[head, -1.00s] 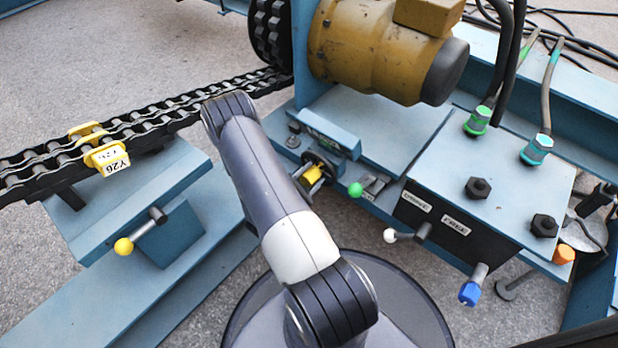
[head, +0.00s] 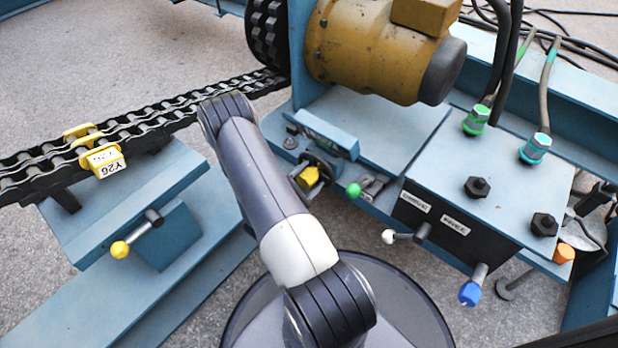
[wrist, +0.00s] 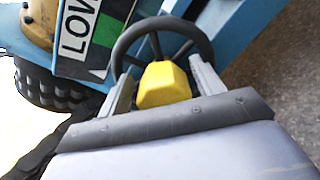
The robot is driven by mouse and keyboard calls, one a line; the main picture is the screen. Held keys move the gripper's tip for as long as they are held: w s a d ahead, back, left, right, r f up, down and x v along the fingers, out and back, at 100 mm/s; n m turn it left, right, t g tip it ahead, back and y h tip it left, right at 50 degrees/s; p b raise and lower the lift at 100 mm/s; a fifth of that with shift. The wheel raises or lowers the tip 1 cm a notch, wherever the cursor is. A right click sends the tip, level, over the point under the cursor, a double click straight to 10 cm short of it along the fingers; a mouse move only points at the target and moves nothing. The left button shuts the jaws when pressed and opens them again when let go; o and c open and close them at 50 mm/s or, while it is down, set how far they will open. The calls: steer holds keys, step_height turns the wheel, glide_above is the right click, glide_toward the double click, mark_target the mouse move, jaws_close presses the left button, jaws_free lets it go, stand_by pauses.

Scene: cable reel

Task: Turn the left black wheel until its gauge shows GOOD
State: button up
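The left black wheel (wrist: 117,60) shows in the wrist view as a dark spoked rim with a yellow block (wrist: 163,84) at its middle. In the head view this yellow block (head: 308,177) sits below the motor, partly behind my arm. My gripper (wrist: 166,78) has one grey finger on each side of the yellow block, within the rim. I cannot tell whether the fingers press on it. The gauge (wrist: 95,30) beside the wheel shows a white field reading LOW, the last letter partly cut, and a green field next to it.
A chain (head: 150,127) with a yellow Y26 tag (head: 102,162) runs at the left. A yellow-tipped lever (head: 121,249) stands below it. The green knob (head: 354,190) is close right of the wheel. A control box (head: 480,190) with white- and blue-tipped levers stands further right.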

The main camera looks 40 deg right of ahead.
steer(key=shift+o, duration=0.2)
steer(key=s+a+p, duration=0.1)
steer(key=a+p, duration=0.2)
steer(key=a, duration=0.7)
steer(key=shift+s+a, duration=0.25)
steer(key=shift+a, duration=0.1)
steer(key=shift+d, duration=0.1)
stand_by(0.9)
steer(key=shift+w+d+b, duration=0.25)
steer(key=shift+d+b, duration=0.25)
steer(key=shift+d, duration=1.25)
steer(key=shift+w+d+b, duration=0.2)
steer(key=shift+d+b, duration=0.3)
steer(key=shift+d, duration=1.3)
steer(key=shift+w+d+b, duration=0.25)
steer(key=shift+d+b, duration=0.25)
steer(key=shift+d, duration=1.25)
